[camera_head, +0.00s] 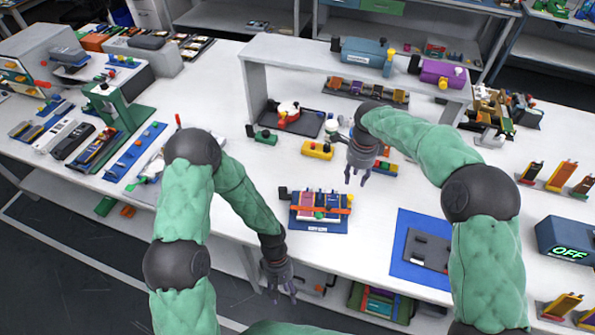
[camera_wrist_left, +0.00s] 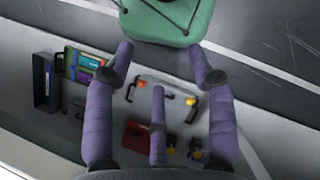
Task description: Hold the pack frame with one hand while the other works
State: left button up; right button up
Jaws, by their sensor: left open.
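The pack frame (camera_head: 320,224) looks like the small blue-based fixture with an orange bar across it and several coloured pieces inside. It sits on the white table near the front edge. My left gripper (camera_head: 281,294) is open and empty, low in front of the table edge and apart from the frame. Its spread purple fingers show in the left wrist view (camera_wrist_left: 160,85) with nothing between them. My right gripper (camera_head: 358,178) hangs fingers down above the table, behind and right of the frame. Its fingers look apart and empty.
A blue mat (camera_head: 408,268) with a dark grey plate lies right of the frame. A white raised shelf (camera_head: 290,60) stands behind. A green press (camera_head: 108,100) stands left, and an "OFF" box (camera_head: 565,243) right. A lower shelf holds a case (camera_wrist_left: 160,100) and bins.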

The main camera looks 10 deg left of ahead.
pick_arm(q)
jog(key=w+a+r+n+y, duration=0.2)
jog(key=w+a+r+y, duration=0.1)
jog(key=w+a+r+n+y, duration=0.3)
jog(key=r, duration=0.1)
jog(key=w+a+r+n+g+y, duration=0.1)
jog(key=w+a+r+n+y, duration=0.1)
jog(key=w+a+r+n, duration=0.1)
jog(key=shift+w+a+r+y, duration=0.2)
jog(key=shift+a+r+y, duration=0.2)
jog(key=shift+a+r, duration=0.1)
jog(key=w+r, duration=0.1)
jog(key=w, duration=0.1)
jog(key=w+a+r+n+t, duration=0.1)
jog(key=w, duration=0.2)
jog(key=w+r+n, duration=0.1)
jog(key=w, duration=0.1)
jog(key=shift+w+a+r+t+y, duration=0.15)
jog(key=shift+w+a+t+y, duration=0.15)
jog(key=shift+w+a, duration=0.1)
jog(key=w+d+r+n+t, duration=0.1)
jog(key=w+r+n+t, duration=0.15)
jog(key=w, duration=0.45)
jog(key=t+h, duration=0.2)
send_near(285, 189)
jog(key=w+f, duration=0.1)
jog(key=shift+m, duration=0.35)
jog(key=x, duration=1)
jog(key=shift+a+f, duration=0.15)
jog(key=shift+f, duration=0.05)
